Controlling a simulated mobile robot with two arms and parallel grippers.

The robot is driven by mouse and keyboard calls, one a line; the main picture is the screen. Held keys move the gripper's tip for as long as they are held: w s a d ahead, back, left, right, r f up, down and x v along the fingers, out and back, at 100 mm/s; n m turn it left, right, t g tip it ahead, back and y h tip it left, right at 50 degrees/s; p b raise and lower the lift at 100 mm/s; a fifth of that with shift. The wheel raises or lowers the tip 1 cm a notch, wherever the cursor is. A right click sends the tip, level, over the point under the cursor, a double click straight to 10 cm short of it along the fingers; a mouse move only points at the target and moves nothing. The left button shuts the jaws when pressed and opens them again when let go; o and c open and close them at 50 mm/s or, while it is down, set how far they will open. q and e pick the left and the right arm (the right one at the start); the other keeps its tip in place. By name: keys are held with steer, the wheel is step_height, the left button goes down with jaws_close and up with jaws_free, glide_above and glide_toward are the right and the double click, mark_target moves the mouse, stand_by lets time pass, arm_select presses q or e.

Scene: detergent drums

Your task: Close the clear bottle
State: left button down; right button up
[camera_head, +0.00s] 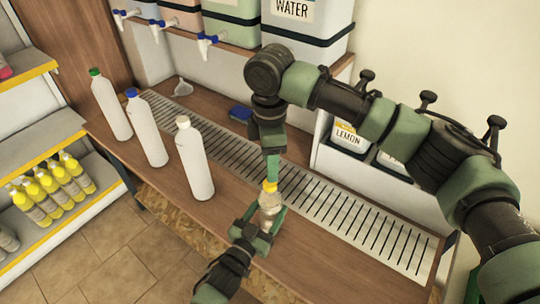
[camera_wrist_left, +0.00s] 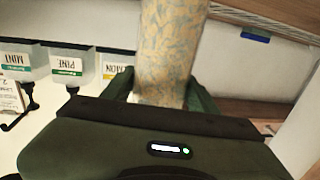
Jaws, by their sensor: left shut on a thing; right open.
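The clear bottle (camera_head: 270,203) stands upright at the counter's front, small and partly hidden in the head view. My left gripper (camera_head: 266,222) is shut around its body. In the left wrist view the bottle (camera_wrist_left: 170,50) rises between the fingers of that gripper (camera_wrist_left: 165,98), with a pale, yellowish mottled look. A yellow cap (camera_head: 269,187) shows at the bottle's top, directly under my right gripper (camera_head: 271,179). The right gripper points down from above and is open, its fingertips at the cap. I cannot tell whether the cap is seated on the neck.
White bottles with green (camera_head: 95,72), blue (camera_head: 131,93) and pale (camera_head: 183,120) caps stand left on the counter. A slotted metal drain (camera_head: 340,212) runs behind. A funnel (camera_head: 183,87) and blue sponge (camera_head: 240,113) lie at the back. Drums with taps sit above.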

steer(key=shift+f, duration=3.2)
jaws_close()
steer(key=shift+m, duration=0.8)
steer(key=shift+o, duration=0.5)
jaws_free()
step_height(320, 180, up, 12)
